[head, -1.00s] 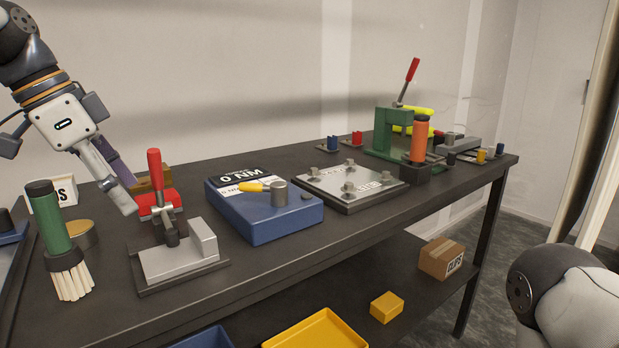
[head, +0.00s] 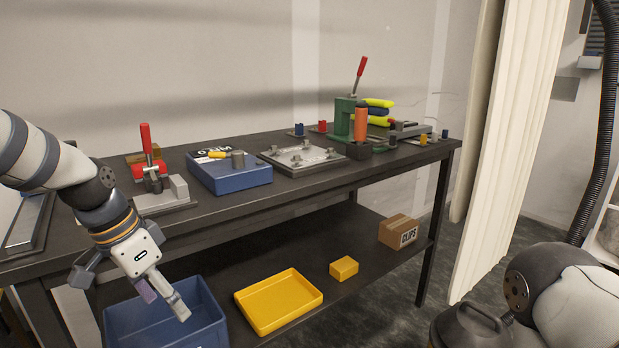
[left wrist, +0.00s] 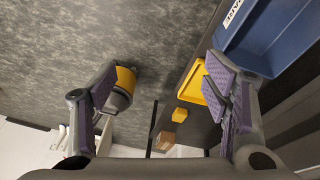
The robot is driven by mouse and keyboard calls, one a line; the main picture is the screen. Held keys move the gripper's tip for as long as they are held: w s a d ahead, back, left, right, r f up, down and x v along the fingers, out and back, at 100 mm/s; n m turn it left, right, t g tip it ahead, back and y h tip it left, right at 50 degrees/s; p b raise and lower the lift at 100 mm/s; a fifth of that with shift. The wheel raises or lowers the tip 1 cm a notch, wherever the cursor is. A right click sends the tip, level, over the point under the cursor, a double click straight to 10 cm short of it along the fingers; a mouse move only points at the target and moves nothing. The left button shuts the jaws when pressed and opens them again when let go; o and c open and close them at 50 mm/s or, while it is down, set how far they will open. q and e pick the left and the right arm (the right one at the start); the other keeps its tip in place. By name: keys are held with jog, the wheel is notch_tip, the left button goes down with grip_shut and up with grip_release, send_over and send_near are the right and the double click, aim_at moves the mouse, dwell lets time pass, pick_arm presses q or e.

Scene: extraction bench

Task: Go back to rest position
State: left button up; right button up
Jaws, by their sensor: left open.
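My left gripper (head: 166,300) hangs in front of the bench, pointing down and to the right. It is below the benchtop's front edge and in front of the blue bin. In the left wrist view its two purple-padded fingers (left wrist: 170,100) are spread wide with nothing between them. My right arm shows only in part at the lower right of the head view, and its gripper is out of the picture.
The dark bench (head: 235,207) carries a red-handled clamp (head: 147,150), a blue box (head: 238,178) and a green press (head: 343,118). Its lower shelf holds a blue bin (head: 212,335), a yellow tray (head: 262,318), a yellow block (head: 344,268) and a cardboard box (head: 398,231).

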pick_arm(q)
jog(key=s+d+f+n+g+y, duration=0.1)
jog(key=s+f+n, duration=0.1)
jog(key=s+f, duration=0.85)
jog(key=s+d+f+n+g, duration=0.1)
jog(key=s+d+f+n, duration=0.15)
jog(key=s+f, duration=0.8)
jog(key=s+a+f+n+y, duration=0.1)
jog(key=s+f, duration=0.1)
jog(key=s, duration=0.6)
jog(key=s+a+f+n+g, duration=0.1)
jog(key=s+f+n, duration=0.1)
jog(key=s, duration=0.6)
jog(key=shift+s+f+y, duration=0.35)
jog(key=shift+f+y, duration=0.05)
jog(key=shift+f, duration=0.1)
